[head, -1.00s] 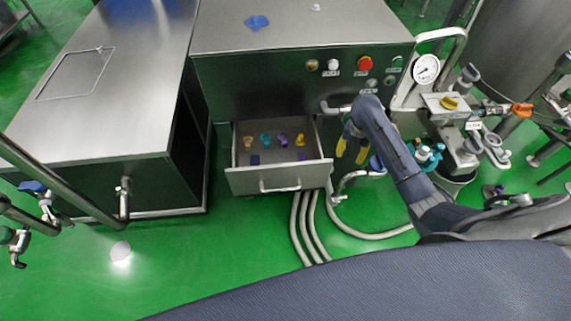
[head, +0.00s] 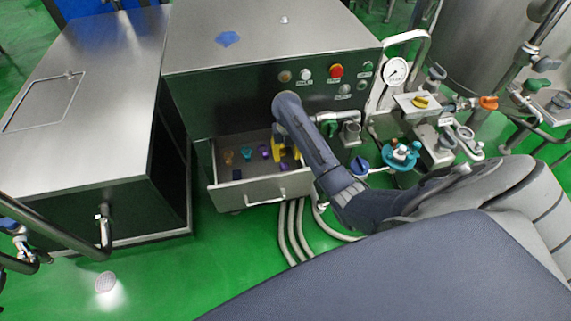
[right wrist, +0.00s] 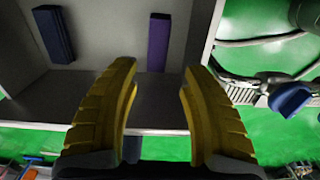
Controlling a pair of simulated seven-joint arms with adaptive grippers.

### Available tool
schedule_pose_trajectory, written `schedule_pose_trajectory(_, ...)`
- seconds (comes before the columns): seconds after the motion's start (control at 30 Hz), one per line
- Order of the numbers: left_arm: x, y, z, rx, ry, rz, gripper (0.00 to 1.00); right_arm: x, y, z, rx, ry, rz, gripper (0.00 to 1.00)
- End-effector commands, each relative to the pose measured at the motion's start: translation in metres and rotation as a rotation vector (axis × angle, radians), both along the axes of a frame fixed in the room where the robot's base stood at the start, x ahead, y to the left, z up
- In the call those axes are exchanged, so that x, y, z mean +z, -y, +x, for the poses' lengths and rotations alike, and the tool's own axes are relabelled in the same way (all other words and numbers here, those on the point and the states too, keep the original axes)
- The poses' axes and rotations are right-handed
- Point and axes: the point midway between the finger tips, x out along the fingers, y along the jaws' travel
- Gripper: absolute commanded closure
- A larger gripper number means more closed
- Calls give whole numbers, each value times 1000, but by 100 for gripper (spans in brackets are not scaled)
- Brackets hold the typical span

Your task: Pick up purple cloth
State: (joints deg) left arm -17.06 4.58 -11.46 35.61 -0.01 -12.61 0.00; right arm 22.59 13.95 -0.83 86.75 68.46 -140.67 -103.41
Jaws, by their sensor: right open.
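A purple folded strip, which looks like the purple cloth (right wrist: 158,42), lies in the open drawer (head: 232,197). It shows in the right wrist view just beyond my fingertips, slightly left of centre. In the head view it is a small dark purple patch (head: 284,166) beside my fingers. My right gripper (right wrist: 160,68) is open and empty, with yellow fingers apart. In the head view the right gripper (head: 286,150) is over the right part of the drawer. My left gripper is not in view.
A dark blue folded strip (right wrist: 53,34) lies left of the purple one. Small orange (head: 229,157), teal (head: 247,153) and purple (head: 264,152) items stand farther back in the drawer. A blue cloth (head: 228,39) lies on the cabinet top. Hoses and valves are to the right.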

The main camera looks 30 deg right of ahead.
Motion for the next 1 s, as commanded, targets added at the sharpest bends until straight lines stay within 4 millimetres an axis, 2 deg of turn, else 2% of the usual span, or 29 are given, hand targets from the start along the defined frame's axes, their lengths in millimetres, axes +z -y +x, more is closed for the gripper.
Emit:
schedule_pose_trajectory(0.2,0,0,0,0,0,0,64,-34,0,-1,-2,-3,0,55)
schedule_pose_trajectory(0.4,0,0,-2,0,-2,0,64,-60,0,0,-2,-2,0,55)
schedule_pose_trajectory(0.77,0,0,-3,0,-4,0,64,-78,-1,0,-1,-1,0,55)
schedule_pose_trajectory(1.0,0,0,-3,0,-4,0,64,-107,-3,0,-2,-2,0,55)
